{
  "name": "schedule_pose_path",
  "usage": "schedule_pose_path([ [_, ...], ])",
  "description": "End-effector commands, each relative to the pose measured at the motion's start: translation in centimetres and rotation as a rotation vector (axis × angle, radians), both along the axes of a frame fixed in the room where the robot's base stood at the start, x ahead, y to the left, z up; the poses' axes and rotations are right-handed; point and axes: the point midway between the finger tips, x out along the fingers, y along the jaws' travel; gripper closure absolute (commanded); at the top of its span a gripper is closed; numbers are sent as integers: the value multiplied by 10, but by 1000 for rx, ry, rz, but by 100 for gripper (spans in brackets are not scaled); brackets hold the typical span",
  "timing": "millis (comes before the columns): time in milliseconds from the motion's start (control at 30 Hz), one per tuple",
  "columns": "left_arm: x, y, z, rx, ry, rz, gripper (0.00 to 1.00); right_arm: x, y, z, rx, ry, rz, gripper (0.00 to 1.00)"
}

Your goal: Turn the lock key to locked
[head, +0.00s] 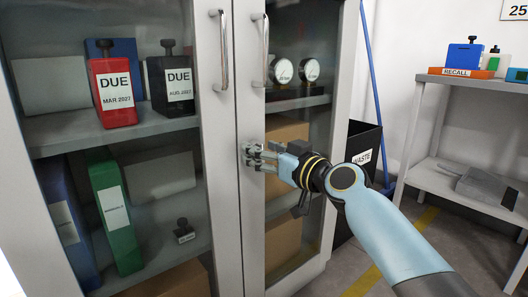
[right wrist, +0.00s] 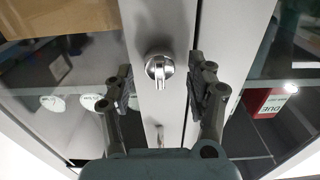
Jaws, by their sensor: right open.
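The lock key (right wrist: 161,72) shows in the right wrist view as a small metal piece on a round silver lock face on the cabinet's door frame. Its grip lies along the length of the door edge, pointing toward the bottom of that picture. My right gripper (right wrist: 160,84) is open, with one finger on each side of the key and a gap to both. In the head view, my right gripper (head: 252,156) is at the meeting edges of the cabinet doors, below the handles, and largely hides the lock. My left gripper is not in view.
The glass-door cabinet (head: 228,130) is closed, with two bar handles (head: 221,50) above the gripper. Inside are red and black DUE boxes, binders and gauges. A black waste bin (head: 358,140) and a grey shelf (head: 470,83) stand to the right.

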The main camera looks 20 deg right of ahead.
Motion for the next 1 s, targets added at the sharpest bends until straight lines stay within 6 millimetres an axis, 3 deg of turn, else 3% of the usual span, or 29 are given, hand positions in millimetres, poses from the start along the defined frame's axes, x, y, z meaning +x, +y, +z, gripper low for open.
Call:
schedule_pose_path([
  [67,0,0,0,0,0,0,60,0,0,0,0,0,0,48],
  [433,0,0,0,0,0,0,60,0,0,0,0,0,0,96],
  [767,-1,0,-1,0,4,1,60,0,0,0,39,15,0,98],
  [1000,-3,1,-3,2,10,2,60,0,-1,0,172,63,1,98],
])
